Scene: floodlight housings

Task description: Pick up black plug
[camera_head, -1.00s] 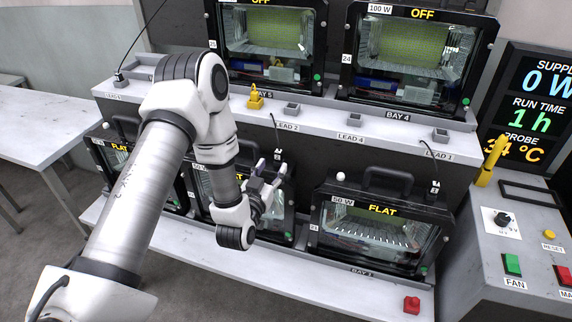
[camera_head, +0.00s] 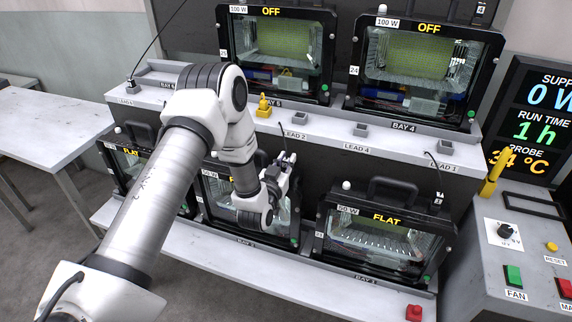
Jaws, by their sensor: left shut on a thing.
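My left gripper (camera_head: 286,168) is in front of the middle lower floodlight housing, just below the shelf edge by the LEAD 2 label. It is shut on the black plug that hangs there on a thin dark cable (camera_head: 284,135). The fingers hide most of the plug. Another small black plug (camera_head: 438,199) with a white tag hangs on the LEAD 1 cable, at the right lower housing (camera_head: 385,240). My right gripper is not in view.
A yellow plug (camera_head: 263,106) stands on the upper shelf, beside empty grey sockets (camera_head: 299,118). The lower shelf (camera_head: 190,236) has free room in front of the housings. A red block (camera_head: 413,313) sits at its right end. A control panel (camera_head: 520,245) stands at the right.

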